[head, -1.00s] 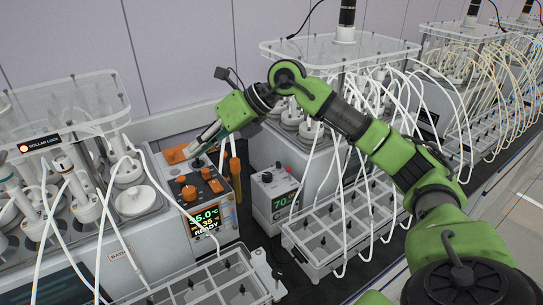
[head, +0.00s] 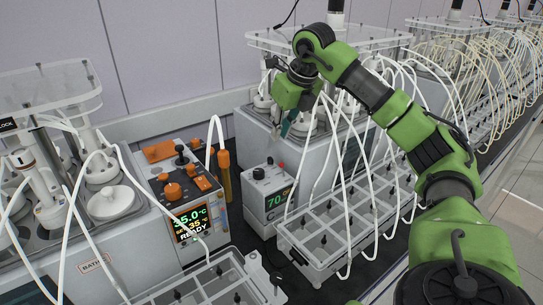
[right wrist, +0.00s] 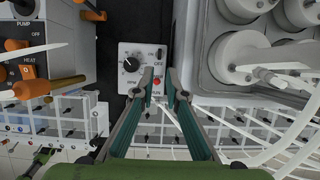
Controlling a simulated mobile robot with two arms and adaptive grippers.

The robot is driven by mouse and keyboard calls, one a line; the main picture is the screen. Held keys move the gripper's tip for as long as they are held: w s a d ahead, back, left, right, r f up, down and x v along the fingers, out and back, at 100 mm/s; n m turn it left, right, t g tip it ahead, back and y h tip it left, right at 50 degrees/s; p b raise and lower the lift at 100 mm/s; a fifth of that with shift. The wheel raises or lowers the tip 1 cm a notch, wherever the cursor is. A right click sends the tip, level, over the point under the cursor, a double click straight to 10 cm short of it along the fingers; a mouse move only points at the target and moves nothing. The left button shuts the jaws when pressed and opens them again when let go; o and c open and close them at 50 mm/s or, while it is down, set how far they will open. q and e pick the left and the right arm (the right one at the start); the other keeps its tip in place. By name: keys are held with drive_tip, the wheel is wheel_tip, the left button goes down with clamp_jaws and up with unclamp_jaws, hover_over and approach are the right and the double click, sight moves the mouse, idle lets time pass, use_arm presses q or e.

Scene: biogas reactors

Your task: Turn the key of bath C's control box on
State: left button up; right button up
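The control box (head: 190,190) stands left of centre in the head view. Its lit display (head: 189,224) reads 35.0 °C and READY. Orange knobs and a black upright part (head: 181,152) sit on its top; whether this part is the key I cannot tell. The tag beside it (head: 95,263) reads BATH, its letter unclear. In the right wrist view the box's top (right wrist: 40,45) lies at the left, with PUMP, HEAT and OFF marks. My right gripper (head: 284,130) is right of this box, fingers apart and empty; its tips (right wrist: 161,78) show over a small grey box. My left gripper is out of view.
The small grey box (head: 268,198) with a black knob, red button and green digits stands right of the control box. Racks (head: 322,232), white hoses and further reactors fill the right. An orange-handled rod (head: 223,172) stands between the boxes.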

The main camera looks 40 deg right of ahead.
sight(272, 159)
drive_tip(key=p+x, duration=0.1)
drive_tip(key=x, duration=0.9)
drive_tip(key=shift+w+f+p, duration=0.1)
drive_tip(key=shift+w+p, duration=0.05)
drive_tip(key=shift+p, duration=0.15)
clamp_jaws()
